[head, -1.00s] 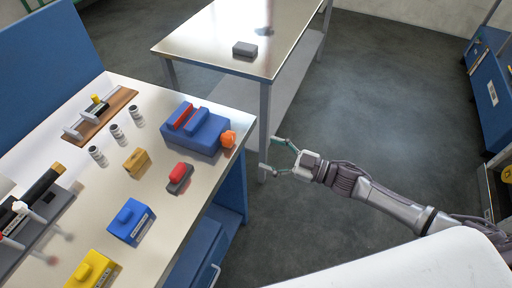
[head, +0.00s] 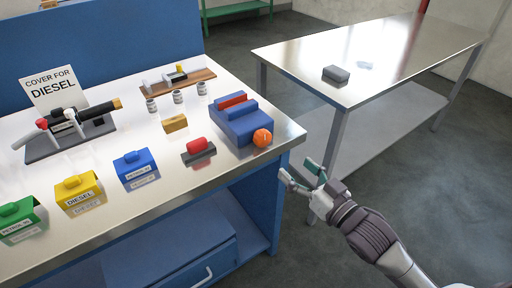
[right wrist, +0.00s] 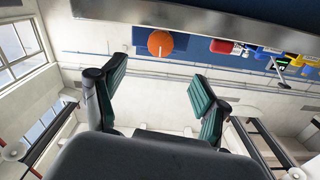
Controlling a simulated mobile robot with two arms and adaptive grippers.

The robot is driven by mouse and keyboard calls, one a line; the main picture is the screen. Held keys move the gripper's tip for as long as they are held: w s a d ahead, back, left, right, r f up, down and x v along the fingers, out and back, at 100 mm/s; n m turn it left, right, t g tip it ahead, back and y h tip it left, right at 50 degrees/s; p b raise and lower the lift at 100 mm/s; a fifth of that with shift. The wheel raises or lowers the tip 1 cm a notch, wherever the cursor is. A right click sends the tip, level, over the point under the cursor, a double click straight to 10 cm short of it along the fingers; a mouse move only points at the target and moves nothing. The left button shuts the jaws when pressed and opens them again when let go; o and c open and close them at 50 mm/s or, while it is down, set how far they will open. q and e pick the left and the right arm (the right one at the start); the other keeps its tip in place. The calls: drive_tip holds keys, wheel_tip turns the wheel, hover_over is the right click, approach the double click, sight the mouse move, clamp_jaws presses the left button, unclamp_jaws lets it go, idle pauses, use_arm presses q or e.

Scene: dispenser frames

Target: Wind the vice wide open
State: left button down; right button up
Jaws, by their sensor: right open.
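The blue vice (head: 240,124) with red jaw faces sits at the right end of the workbench. Its orange knob (head: 262,138) faces the bench's right front corner. The knob also shows in the right wrist view (right wrist: 160,43), beyond and above the fingertips, with the blue vice body behind it. My right gripper (head: 304,175) is open and empty, off the bench edge, below and to the right of the knob, apart from it. In the right wrist view its two green-padded fingers (right wrist: 158,90) are spread with nothing between them. My left gripper is not in view.
The workbench (head: 240,180) also holds a red-topped block (head: 198,150), a brass block (head: 175,124), small jars (head: 178,97), and blue (head: 136,170), yellow (head: 80,194) and green covers (head: 22,222). A second table (head: 400,60) stands behind right, with floor between.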

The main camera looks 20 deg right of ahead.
sight(265, 140)
drive_tip(key=p+x, duration=0.1)
drive_tip(key=x, duration=1.2)
drive_tip(key=shift+w+a, duration=0.15)
drive_tip(key=shift+w, duration=0.2)
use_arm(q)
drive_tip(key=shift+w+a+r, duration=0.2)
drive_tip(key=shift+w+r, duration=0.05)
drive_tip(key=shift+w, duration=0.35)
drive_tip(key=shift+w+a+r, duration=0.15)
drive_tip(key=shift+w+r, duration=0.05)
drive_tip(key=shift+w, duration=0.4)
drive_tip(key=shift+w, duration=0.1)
use_arm(e)
drive_tip(key=c, duration=1.2)
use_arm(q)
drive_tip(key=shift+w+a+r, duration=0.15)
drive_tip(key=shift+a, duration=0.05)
use_arm(e)
drive_tip(key=shift+o, duration=0.2)
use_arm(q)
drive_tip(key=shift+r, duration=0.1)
